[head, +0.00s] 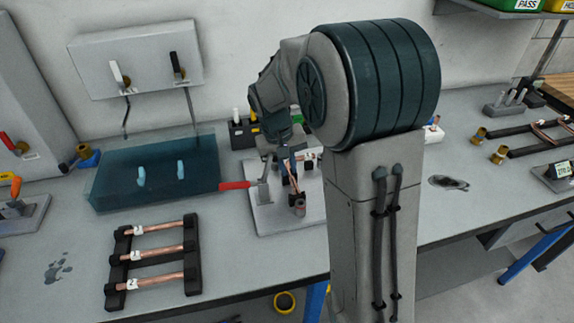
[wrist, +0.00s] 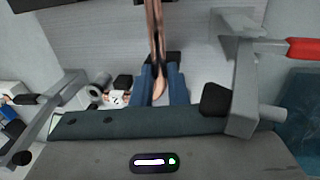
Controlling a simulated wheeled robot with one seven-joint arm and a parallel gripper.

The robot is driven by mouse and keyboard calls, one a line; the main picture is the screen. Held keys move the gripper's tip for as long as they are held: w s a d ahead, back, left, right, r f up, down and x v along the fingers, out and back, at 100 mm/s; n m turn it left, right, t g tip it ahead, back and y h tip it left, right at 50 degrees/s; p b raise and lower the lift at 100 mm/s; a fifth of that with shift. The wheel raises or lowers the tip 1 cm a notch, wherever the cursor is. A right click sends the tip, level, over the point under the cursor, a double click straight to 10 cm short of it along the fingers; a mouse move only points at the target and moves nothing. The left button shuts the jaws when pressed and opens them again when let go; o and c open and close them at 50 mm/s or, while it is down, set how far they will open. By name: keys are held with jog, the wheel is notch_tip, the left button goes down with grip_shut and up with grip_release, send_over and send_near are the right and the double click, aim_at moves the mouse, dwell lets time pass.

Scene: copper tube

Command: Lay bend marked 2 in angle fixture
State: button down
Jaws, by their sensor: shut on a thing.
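My gripper (wrist: 160,88) is shut on a copper bend (wrist: 154,30). One leg of it runs from between the blue fingers toward the top of the wrist view. A white tag reading 2 (wrist: 117,98) shows just left of the fingers, beside a round tube end. In the head view my gripper (head: 283,154) is low over the angle fixture (head: 268,219), a pale plate with dark blocks and a red-handled clamp (head: 235,185). Copper shows among the blocks. My arm hides the fixture's right side. I cannot tell whether the bend touches its seat.
A black rack (head: 193,257) with three tagged copper tubes stands at front left. A translucent blue box (head: 152,190) is behind it. More copper tubing lies on a black rack (head: 525,138) at right. The red clamp handle (wrist: 302,48) is close to my gripper.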

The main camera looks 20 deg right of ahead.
jog(key=shift+s+f, duration=0.35)
jog(key=shift+f, duration=0.45)
jog(key=c, duration=1.3)
grip_release()
jog(key=shift+d, duration=0.1)
jog(key=shift+c, duration=0.2)
notch_tip(320, 180, up, 15)
jog(key=a, duration=0.2)
jog(key=shift+a, duration=0.25)
jog(key=shift+w+r, duration=0.1)
